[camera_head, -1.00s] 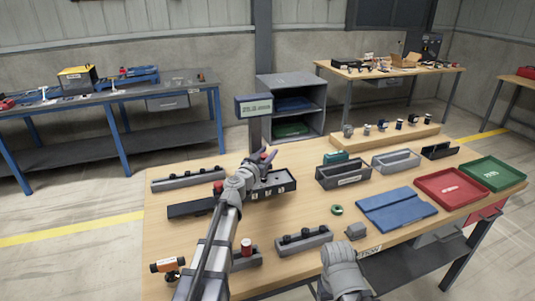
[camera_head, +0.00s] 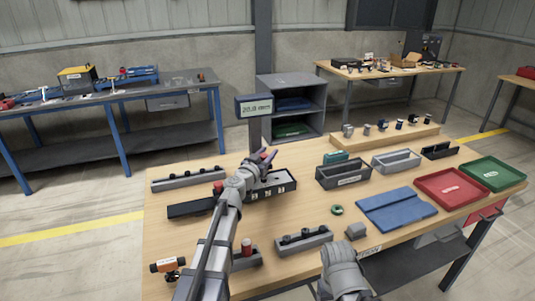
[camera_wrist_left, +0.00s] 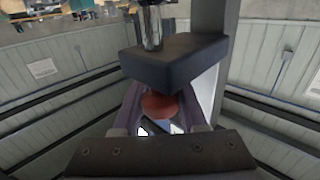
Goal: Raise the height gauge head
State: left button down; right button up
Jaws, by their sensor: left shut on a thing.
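My left gripper (camera_head: 267,156) reaches over the middle of the workbench (camera_head: 160,235), near the dark gauge base. In the left wrist view, its purple fingers are shut on a red knob (camera_wrist_left: 160,106). The knob sits just below a dark block (camera_wrist_left: 175,60), which looks like the gauge head. A metal spindle (camera_wrist_left: 150,25) meets the block, and a grey column (camera_wrist_left: 212,35) stands beside it. In the head view, a display box (camera_head: 254,105) with a lit reading stands behind my gripper. My arm hides most of the head and knob there.
A black box with white labels (camera_head: 275,187) lies close to my left gripper. Grey racks (camera_head: 303,241) and a red-capped part (camera_head: 246,247) stand in front. A blue mat (camera_head: 396,209), red tray (camera_head: 450,187) and green tray (camera_head: 492,173) lie to the right.

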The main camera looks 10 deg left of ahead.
pick_arm(q)
notch_tip(320, 180, up, 4)
jog(key=p, duration=0.4)
jog(key=shift+r+p, duration=0.25)
jog(key=shift+p, duration=0.05)
jog(key=shift+w+f, duration=0.1)
jog(key=shift+f, duration=0.05)
jog(key=shift+c, duration=2.3)
grip_release()
jog(key=s+a, duration=0.1)
jog(key=s, duration=0.7)
jog(key=shift+a, duration=0.25)
